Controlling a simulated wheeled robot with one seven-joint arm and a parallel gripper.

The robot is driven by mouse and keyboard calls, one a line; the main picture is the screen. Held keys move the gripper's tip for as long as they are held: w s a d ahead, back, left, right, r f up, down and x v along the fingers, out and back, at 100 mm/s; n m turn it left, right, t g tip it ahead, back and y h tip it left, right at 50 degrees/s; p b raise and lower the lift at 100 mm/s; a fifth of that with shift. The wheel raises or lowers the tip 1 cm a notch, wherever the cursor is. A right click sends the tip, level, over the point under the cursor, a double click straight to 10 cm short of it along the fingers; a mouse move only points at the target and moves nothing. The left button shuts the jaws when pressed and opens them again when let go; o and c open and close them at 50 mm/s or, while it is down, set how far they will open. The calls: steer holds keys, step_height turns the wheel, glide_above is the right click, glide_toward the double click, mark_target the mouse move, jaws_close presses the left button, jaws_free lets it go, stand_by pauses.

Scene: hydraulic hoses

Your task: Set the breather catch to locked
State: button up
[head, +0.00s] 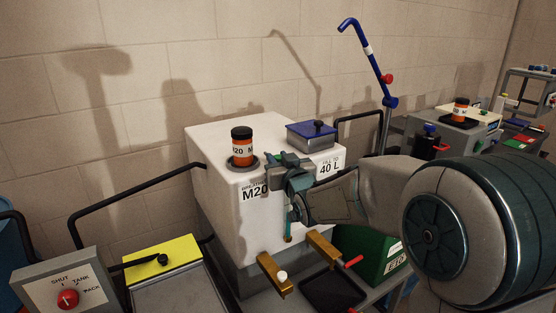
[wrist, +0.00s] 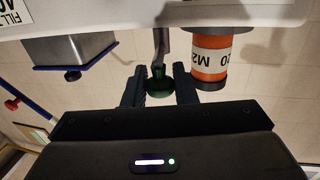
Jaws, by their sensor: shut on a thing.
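The catch shows in the wrist view as a dark green knob (wrist: 160,84) on a short grey stem that meets the white tank. My gripper (wrist: 159,90) has one finger on each side of the knob and is shut on it. In the head view my gripper (head: 287,164) is at the tank's upper front edge and hides most of the catch. The orange breather (head: 242,149) with a black cap stands upright on the tank top, just left of my gripper; it also shows in the wrist view (wrist: 209,60). I cannot tell which setting the catch is in.
The white tank (head: 222,205) has a blue-lidded filler box (head: 312,135) right of my gripper. Brass taps (head: 274,274) stick out below. A blue bent pipe (head: 372,58) rises behind. A valve panel (head: 68,285) and yellow-topped box (head: 163,255) stand at left.

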steer(key=shift+w+d+r+n+g+y+p, duration=0.15)
steer(key=shift+d+n+g+y+p, duration=0.2)
steer(key=shift+n+y, duration=0.35)
steer(key=shift+w+d+n+g+y+p, duration=0.2)
steer(key=shift+n+g+y+p, duration=0.3)
steer(key=shift+y, duration=0.4)
steer(key=shift+w+d+n+g+y+p, duration=0.25)
steer(key=shift+w+n+g+y+p, duration=0.25)
steer(key=shift+n+g+y+p, duration=1.15)
steer(key=shift+w+d+n+g+y+p, duration=0.25)
steer(key=shift+w+n+g+y+p, duration=0.25)
steer(key=shift+n+g+y+p, duration=1.1)
steer(key=shift+w+d+n+g+y+p, duration=0.25)
steer(key=shift+w+n+g+y+p, duration=0.3)
steer(key=shift+n+g+p, duration=1.25)
steer(key=shift+m+g+p, duration=0.3)
steer(key=shift+m+g, duration=0.15)
steer(key=shift+g, duration=0.35)
steer(key=o, duration=1)
steer(key=shift+c, duration=0.2)
